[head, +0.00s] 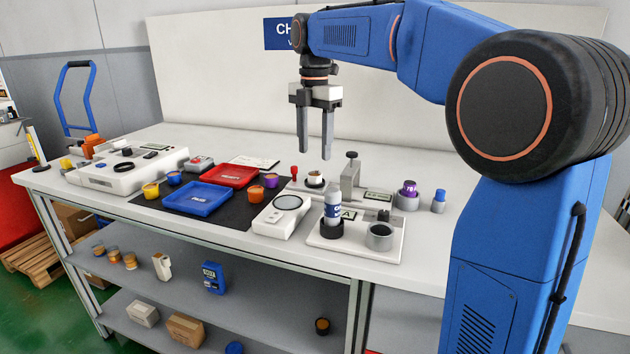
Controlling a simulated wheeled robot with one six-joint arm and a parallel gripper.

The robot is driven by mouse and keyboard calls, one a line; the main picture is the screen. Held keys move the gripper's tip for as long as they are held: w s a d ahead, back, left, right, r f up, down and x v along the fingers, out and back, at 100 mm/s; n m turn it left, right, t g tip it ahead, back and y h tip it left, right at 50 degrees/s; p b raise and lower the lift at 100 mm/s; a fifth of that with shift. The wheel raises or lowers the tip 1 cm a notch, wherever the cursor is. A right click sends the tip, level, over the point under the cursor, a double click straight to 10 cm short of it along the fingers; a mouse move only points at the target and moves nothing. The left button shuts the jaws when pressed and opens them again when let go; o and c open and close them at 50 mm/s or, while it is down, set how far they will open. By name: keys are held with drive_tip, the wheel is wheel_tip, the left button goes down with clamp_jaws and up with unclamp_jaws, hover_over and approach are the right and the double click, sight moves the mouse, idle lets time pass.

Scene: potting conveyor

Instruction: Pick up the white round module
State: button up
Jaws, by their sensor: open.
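My gripper (315,153) hangs over the table with its two grey fingers pointing down, apart and empty. A small round whitish piece (314,174) sits in a black ring holder on a light plate, just below the fingertips in the picture. It may be the white round module, but it is too small to tell for sure. The fingers look clear of it, with a gap between.
A grey upright block (350,177) stands right of the whitish piece, and a red-topped knob (294,172) left. A red tray (230,175) and a blue tray (198,199) lie left on a dark mat.

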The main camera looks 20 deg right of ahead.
sight(314, 176)
drive_tip(key=shift+f, duration=3.2)
drive_tip(key=c, duration=1.2)
drive_tip(key=shift+r, duration=0.1)
